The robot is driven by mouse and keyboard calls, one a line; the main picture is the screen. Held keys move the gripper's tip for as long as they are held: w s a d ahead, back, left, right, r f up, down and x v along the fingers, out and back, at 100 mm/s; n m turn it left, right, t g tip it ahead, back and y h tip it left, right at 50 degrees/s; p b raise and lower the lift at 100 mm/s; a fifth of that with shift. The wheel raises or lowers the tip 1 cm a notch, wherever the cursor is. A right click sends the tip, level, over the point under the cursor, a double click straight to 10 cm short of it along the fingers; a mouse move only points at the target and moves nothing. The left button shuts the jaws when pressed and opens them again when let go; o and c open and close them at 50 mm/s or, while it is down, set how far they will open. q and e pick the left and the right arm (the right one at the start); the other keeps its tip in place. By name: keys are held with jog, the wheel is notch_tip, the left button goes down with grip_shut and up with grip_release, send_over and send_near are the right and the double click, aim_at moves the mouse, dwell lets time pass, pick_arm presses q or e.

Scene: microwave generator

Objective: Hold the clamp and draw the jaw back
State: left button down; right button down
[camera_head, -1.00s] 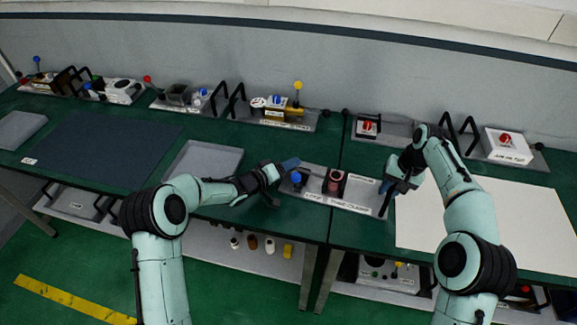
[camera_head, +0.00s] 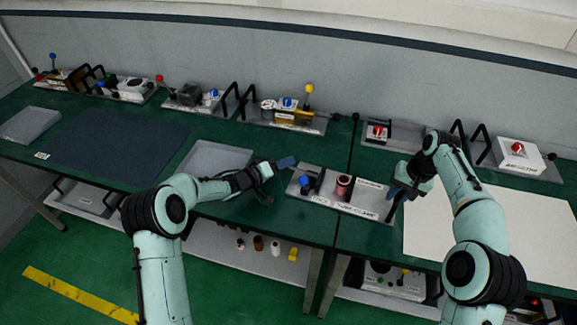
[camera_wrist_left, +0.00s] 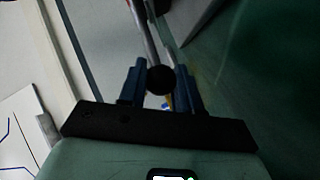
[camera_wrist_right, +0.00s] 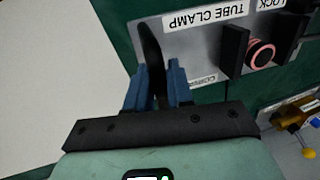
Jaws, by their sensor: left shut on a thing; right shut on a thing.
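The tube clamp (camera_head: 358,208) is a long grey base plate with white labels on the green bench, in the middle of the head view. A pink-red ring-shaped tube (camera_head: 343,186) stands among dark blocks on it, with a blue ball knob (camera_head: 304,181) at its left. The right wrist view shows the tube (camera_wrist_right: 260,53) close to one black block (camera_wrist_right: 234,50). My right gripper (camera_head: 393,190) is shut on the black handle (camera_wrist_right: 152,50) at the clamp's right end. My left gripper (camera_head: 278,170), left of the clamp, is shut on a black ball knob (camera_wrist_left: 160,80).
A grey tray (camera_head: 212,158) lies left of my left gripper and a dark mat (camera_head: 120,145) beyond it. A white board (camera_head: 480,225) covers the bench at the right. Other fixtures with handles (camera_head: 285,118) line the back. Small bottles (camera_head: 258,243) stand on the lower shelf.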

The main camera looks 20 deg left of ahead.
pick_arm(q)
jog(key=shift+a+f, duration=0.25)
jog(key=shift+a, duration=0.1)
pick_arm(e)
jog(key=shift+d+f, duration=0.15)
jog(key=shift+d, duration=0.1)
pick_arm(q)
jog(key=c, duration=1.1)
grip_release()
jog(key=shift+s+a+r, duration=0.2)
jog(key=shift+s+a, duration=0.15)
jog(key=shift+s, duration=0.1)
jog(key=v, duration=1.1)
jog(key=shift+d, duration=0.2)
pick_arm(e)
jog(key=shift+a, duration=0.1)
jog(key=c, duration=0.9)
grip_release()
